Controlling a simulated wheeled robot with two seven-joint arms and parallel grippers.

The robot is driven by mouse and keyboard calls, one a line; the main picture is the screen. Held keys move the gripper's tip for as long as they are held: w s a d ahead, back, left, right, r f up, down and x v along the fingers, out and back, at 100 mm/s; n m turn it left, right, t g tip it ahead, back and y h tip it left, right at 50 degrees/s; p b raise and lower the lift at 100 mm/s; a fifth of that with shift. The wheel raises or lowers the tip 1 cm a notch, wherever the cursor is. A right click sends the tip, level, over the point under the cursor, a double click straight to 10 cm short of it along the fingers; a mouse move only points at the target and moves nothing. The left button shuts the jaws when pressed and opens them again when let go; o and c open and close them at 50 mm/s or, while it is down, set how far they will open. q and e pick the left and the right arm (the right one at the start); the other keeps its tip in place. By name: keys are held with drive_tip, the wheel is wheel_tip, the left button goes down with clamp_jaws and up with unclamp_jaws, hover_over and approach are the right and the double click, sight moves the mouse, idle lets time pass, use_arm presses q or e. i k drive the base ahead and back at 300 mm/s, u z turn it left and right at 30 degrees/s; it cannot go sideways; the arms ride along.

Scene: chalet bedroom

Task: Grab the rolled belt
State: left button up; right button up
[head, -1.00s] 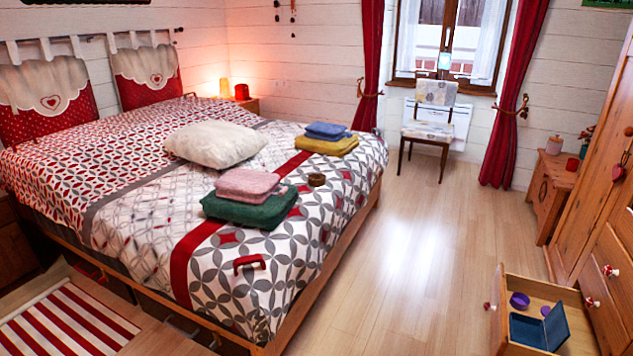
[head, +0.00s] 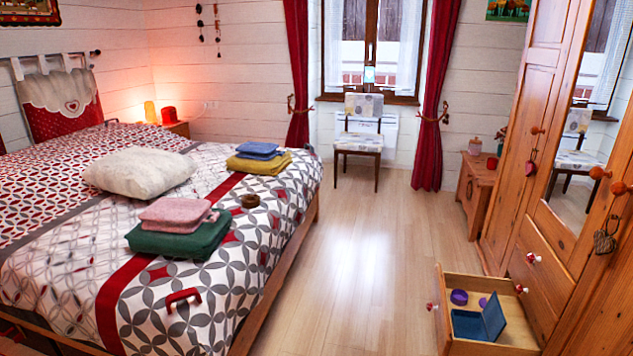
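A small brown rolled belt (head: 250,201) lies on the patterned bedspread, near the bed's right edge. It sits to the right of the green and pink folded stack and in front of the yellow and blue folded stack, apart from both. Neither of my grippers shows in the head view.
The bed (head: 80,265) fills the left side, with a green folded cloth (head: 180,238), a yellow one (head: 258,163), a cushion (head: 140,172) and a red handle-shaped item (head: 183,297). An open drawer (head: 440,310) juts out at lower right. The wooden floor (head: 365,240) between is clear.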

sight(248, 200)
drive_tip(key=i, duration=3.95)
drive_tip(key=u, duration=2.05)
